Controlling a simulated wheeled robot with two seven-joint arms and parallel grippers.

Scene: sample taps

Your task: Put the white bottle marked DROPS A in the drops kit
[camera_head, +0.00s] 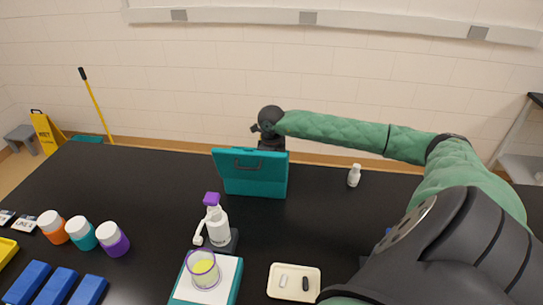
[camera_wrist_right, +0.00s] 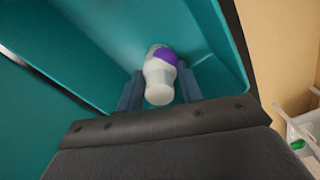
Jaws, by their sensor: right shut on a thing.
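The teal drops kit (camera_head: 256,180) stands at the back middle of the table, its handled side facing me. Its teal inner walls fill much of the right wrist view (camera_wrist_right: 225,45). My right gripper (camera_head: 270,143) is behind the kit's top edge, its fingertips hidden in the head view. In the right wrist view its fingers (camera_wrist_right: 160,92) are shut on a white bottle (camera_wrist_right: 158,92) with a purple patch, held among the teal walls. I cannot read its marking or tell whether it touches the bottom. My left gripper is not in view.
Another small white bottle (camera_head: 354,176) stands right of the kit. In front are a white purple-topped dispenser (camera_head: 218,230), a beaker of yellow liquid (camera_head: 203,270) and a cream tray (camera_head: 294,270). Capped jars (camera_head: 82,236) and blue blocks (camera_head: 57,286) are at left.

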